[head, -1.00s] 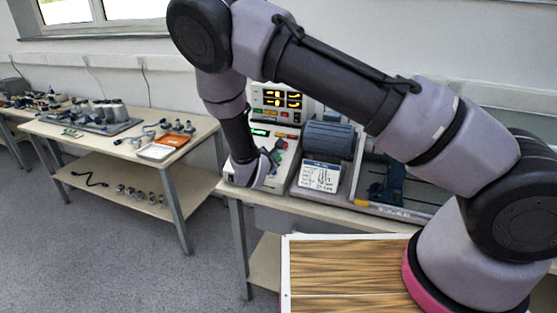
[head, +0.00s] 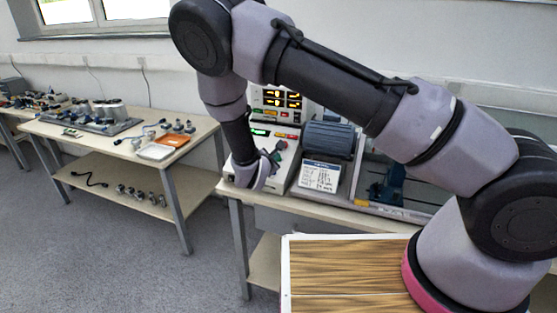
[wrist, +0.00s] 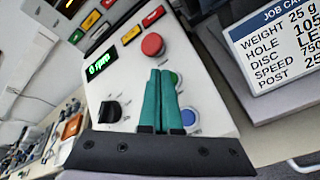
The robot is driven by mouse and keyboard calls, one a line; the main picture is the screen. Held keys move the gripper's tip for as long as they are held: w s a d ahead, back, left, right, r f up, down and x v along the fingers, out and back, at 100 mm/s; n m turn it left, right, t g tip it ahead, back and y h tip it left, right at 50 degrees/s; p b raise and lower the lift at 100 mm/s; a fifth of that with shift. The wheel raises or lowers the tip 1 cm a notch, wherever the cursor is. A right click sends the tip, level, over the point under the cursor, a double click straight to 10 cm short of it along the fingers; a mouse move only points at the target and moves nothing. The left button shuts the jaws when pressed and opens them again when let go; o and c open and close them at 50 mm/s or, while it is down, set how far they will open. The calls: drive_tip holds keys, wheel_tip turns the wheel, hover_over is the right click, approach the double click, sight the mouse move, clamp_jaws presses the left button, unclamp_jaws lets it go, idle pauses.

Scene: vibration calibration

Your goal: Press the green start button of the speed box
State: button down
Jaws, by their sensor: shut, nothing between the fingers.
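The speed box (wrist: 205,95) is a pale panel with a green display reading 0 rpm (wrist: 101,65), a black knob (wrist: 110,111), a red button (wrist: 152,44) and a blue button (wrist: 190,118). Its green start button (wrist: 178,80) is mostly hidden behind my gripper's right finger; only an edge shows. My gripper (wrist: 160,72) is shut and empty, its teal fingertips over the panel between the red and blue buttons. I cannot tell whether they touch the green button. In the head view, the speed box (head: 285,162) stands on the bench, partly hidden by my wrist, with my gripper (head: 276,156) over it.
A job card (wrist: 275,45) stands right of the box. A display unit (head: 276,98) is behind it, and a dark motor-like cylinder (head: 328,138) and a blue fixture (head: 393,185) are to the right. A side table (head: 100,140) with small parts stands left.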

drive_tip(key=shift+w+f, duration=0.15)
drive_tip(key=shift+f, duration=0.2)
idle(0.4)
drive_tip(key=shift+r, duration=0.15)
drive_tip(key=shift+s+a+r, duration=0.1)
drive_tip(key=shift+s+r, duration=0.25)
drive_tip(key=shift+r, duration=0.2)
idle(0.3)
drive_tip(key=r, duration=0.1)
drive_tip(key=s+r, duration=0.1)
drive_tip(key=r, duration=0.1)
drive_tip(key=s+r, duration=0.1)
drive_tip(key=shift+a+r, duration=0.3)
drive_tip(key=shift+a, duration=0.05)
idle(0.4)
